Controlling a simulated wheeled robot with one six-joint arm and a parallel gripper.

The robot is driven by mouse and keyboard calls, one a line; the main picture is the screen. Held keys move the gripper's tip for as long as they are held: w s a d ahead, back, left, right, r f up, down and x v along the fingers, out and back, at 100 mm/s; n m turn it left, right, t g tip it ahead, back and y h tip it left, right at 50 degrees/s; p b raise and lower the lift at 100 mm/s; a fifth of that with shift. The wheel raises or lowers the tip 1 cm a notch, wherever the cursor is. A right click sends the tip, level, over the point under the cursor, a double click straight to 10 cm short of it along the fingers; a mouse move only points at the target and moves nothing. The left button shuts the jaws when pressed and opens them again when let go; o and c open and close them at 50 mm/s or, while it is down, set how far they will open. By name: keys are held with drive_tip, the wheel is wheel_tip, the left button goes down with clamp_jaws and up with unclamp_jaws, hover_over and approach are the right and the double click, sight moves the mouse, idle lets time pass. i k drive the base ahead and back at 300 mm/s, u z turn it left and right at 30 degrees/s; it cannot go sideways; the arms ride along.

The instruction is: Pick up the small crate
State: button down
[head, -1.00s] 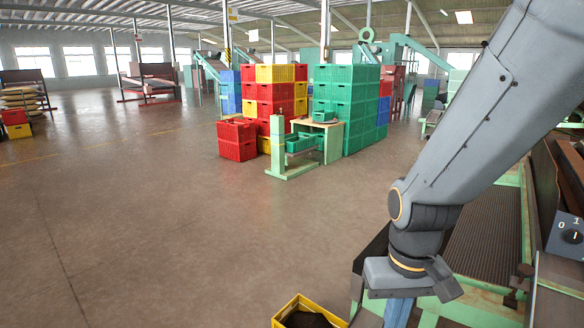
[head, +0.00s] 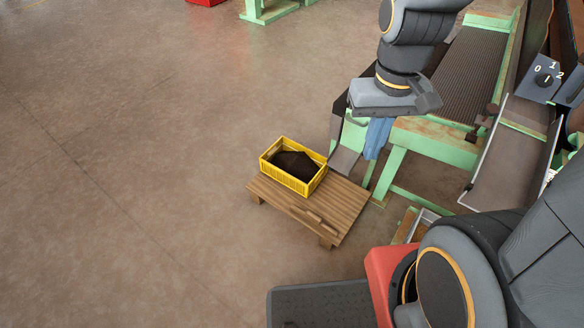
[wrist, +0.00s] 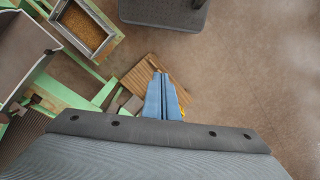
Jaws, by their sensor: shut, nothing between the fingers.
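The small yellow crate (head: 285,178) stands upright on a low wooden stand, with dark material inside. My gripper (head: 374,154) hangs to the right of the crate and apart from it, pointing down beside the green machine frame. Its blue fingers also show in the wrist view (wrist: 161,76), pressed together with nothing between them. In the wrist view only a sliver of yellow (wrist: 183,112) shows beside the fingers; the rest of the crate is hidden behind the gripper.
The wooden stand (head: 336,201) has bare slats right of the crate. The green machine frame (head: 434,146) with a ribbed belt stands to the right. A control box with a dial (head: 546,80) is at far right. Open concrete floor (head: 130,180) lies left.

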sight(301, 170)
drive_tip(key=k, duration=1.25)
drive_tip(key=u, duration=0.7)
drive_tip(key=i, duration=1.55)
drive_tip(key=z, duration=0.8)
